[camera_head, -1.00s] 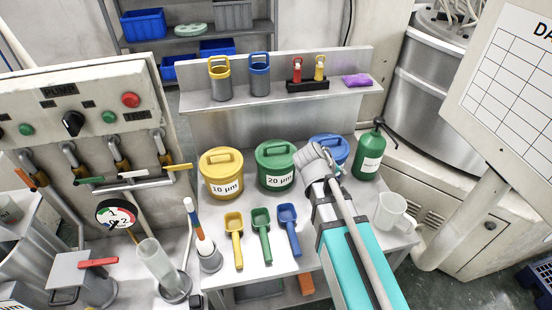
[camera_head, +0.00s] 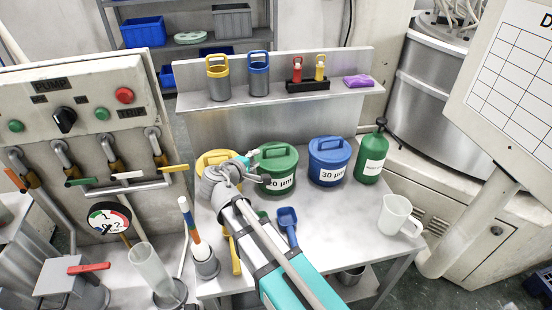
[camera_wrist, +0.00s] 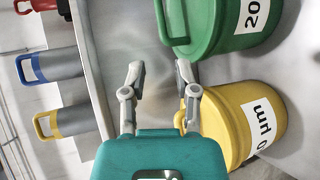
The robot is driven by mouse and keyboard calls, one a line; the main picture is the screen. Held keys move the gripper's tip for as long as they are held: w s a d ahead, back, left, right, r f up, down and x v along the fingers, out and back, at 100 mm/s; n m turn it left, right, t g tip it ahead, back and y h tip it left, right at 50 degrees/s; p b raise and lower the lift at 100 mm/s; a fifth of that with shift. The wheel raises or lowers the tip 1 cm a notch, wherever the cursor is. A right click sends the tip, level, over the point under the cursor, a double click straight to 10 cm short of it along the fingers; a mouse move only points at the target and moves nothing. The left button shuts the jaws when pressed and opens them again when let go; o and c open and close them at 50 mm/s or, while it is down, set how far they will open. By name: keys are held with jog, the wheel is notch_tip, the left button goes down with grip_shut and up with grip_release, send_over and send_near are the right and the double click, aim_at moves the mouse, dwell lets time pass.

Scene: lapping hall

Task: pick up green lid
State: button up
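The green lid (camera_head: 277,158) with its raised handle sits on the green container (camera_head: 283,185) marked 20 µm, between the yellow and blue containers. In the head view my gripper (camera_head: 256,168) is at the left edge of the green container, and my arm hides part of the yellow container. The right fingertip looks close to the green and yellow containers; I cannot tell whether it touches.
The yellow container (camera_wrist: 230,115) is close beside my right finger. The blue container (camera_head: 328,165) and green bottle (camera_head: 371,160) stand to the right. A shelf (camera_head: 285,95) behind holds a yellow-handled cup, blue-handled cup and small tools. A clear jug (camera_head: 396,214) is at the table's right.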

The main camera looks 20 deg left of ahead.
aim_at(275, 148)
dwell(0.3)
jog(key=b+x, duration=0.2)
jog(key=x, duration=0.5)
jog(key=shift+w+d+f+b, duration=0.1)
jog(key=shift+w+f+b, duration=0.1)
jog(key=shift+w+b, duration=0.15)
jog(key=shift+w+d, duration=0.1)
jog(key=shift+w, duration=0.35)
jog(key=shift+f, duration=0.1)
jog(key=shift+b+x, duration=0.9)
jog(key=shift+x, duration=1.65)
jog(key=shift+d, duration=0.1)
jog(key=shift+c, duration=0.3)
grip_shut()
